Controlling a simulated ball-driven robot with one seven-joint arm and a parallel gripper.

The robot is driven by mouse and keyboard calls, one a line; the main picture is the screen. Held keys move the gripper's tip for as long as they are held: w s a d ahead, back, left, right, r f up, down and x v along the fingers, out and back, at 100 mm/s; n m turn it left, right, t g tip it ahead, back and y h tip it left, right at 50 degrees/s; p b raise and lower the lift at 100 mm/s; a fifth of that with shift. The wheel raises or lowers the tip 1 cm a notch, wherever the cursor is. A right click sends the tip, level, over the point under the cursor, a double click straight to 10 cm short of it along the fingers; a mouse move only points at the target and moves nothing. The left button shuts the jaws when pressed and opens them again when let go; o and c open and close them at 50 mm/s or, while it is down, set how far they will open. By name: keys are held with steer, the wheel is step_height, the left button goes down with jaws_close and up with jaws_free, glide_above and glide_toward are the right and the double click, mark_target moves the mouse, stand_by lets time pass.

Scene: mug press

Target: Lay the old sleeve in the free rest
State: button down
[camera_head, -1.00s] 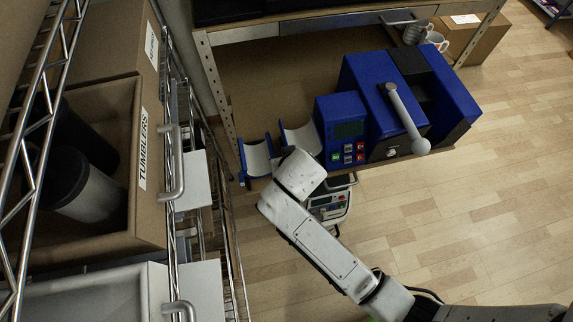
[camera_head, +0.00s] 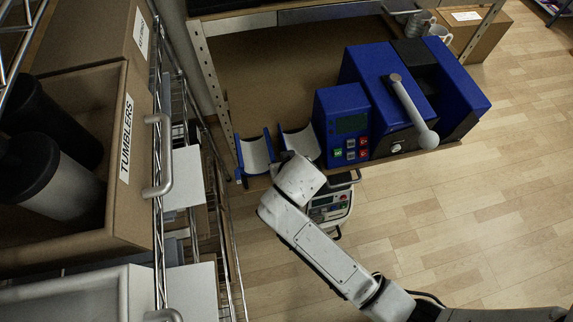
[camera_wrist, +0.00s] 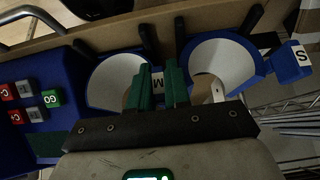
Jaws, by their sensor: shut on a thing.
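Two blue sleeves with white inner faces are beside the press. One, tagged M (camera_wrist: 157,77), is the nearer to the control box; its curved body (camera_wrist: 112,80) also shows in the head view (camera_head: 300,143). My gripper (camera_wrist: 157,82) has its green fingers shut on its tab. It sits between black posts, but I cannot tell if it bears on them. The other sleeve (camera_wrist: 222,62), tagged S, lies to its right in the wrist view and to its left in the head view (camera_head: 256,153).
The blue press (camera_head: 400,95) and its control box (camera_head: 343,125) stand right of the sleeves in the head view. A wire rack with cardboard boxes (camera_head: 125,75) is on the left. Mugs (camera_head: 437,33) stand at the back.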

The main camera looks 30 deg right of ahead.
steer(key=shift+f, duration=0.1)
steer(key=c, duration=1)
jaws_free()
steer(key=shift+f, duration=0.1)
steer(key=shift+c, duration=0.2)
steer(key=shift+o, duration=1.1)
steer(key=shift+a, duration=0.1)
steer(key=shift+a, duration=0.15)
steer(key=shift+c, duration=0.8)
